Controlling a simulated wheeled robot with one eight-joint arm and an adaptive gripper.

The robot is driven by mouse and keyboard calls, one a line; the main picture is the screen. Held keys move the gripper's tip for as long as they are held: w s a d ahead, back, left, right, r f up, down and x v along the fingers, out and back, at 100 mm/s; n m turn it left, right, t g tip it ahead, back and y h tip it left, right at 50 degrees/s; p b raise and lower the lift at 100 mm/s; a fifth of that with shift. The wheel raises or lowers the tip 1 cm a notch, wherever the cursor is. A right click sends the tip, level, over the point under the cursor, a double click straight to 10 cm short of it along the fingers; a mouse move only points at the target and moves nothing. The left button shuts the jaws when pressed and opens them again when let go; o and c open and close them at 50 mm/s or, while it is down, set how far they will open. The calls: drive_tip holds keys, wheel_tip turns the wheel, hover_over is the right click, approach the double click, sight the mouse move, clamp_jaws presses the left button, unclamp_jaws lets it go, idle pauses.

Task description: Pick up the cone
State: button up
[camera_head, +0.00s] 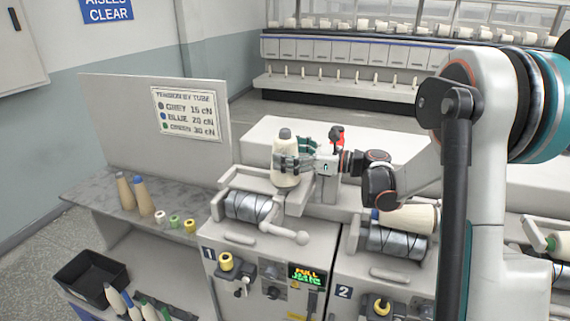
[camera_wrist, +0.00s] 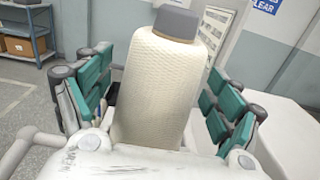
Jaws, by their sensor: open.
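The cone (camera_head: 286,165) is a cream yarn package with a grey tube top, upright above the cradle of the machine marked 1. It also shows large in the wrist view (camera_wrist: 153,85), between my finger pads. My gripper (camera_head: 291,157) is level with it, with its fingers on either side of the cone. In the wrist view the green pads (camera_wrist: 158,95) stand open, with a gap visible on the right side; contact on the left is hard to tell. The cone's lower end is hidden by my gripper's body in the wrist view.
A second yarn cone (camera_head: 409,218) lies in the cradle of machine 2 to the right. A grey shelf (camera_head: 95,192) holds empty tubes (camera_head: 144,197) and small bobbins (camera_head: 174,221). A black bin (camera_head: 90,277) sits below. A sign board (camera_head: 185,113) stands behind the shelf.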

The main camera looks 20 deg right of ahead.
drive_tip(key=shift+w+a, duration=0.15)
drive_tip(key=shift+a, duration=0.05)
drive_tip(key=shift+d, duration=0.1)
drive_tip(key=shift+c, duration=0.4)
drive_tip(key=c, duration=1.2)
drive_tip(key=shift+r, duration=0.1)
drive_tip(key=shift+c, duration=0.2)
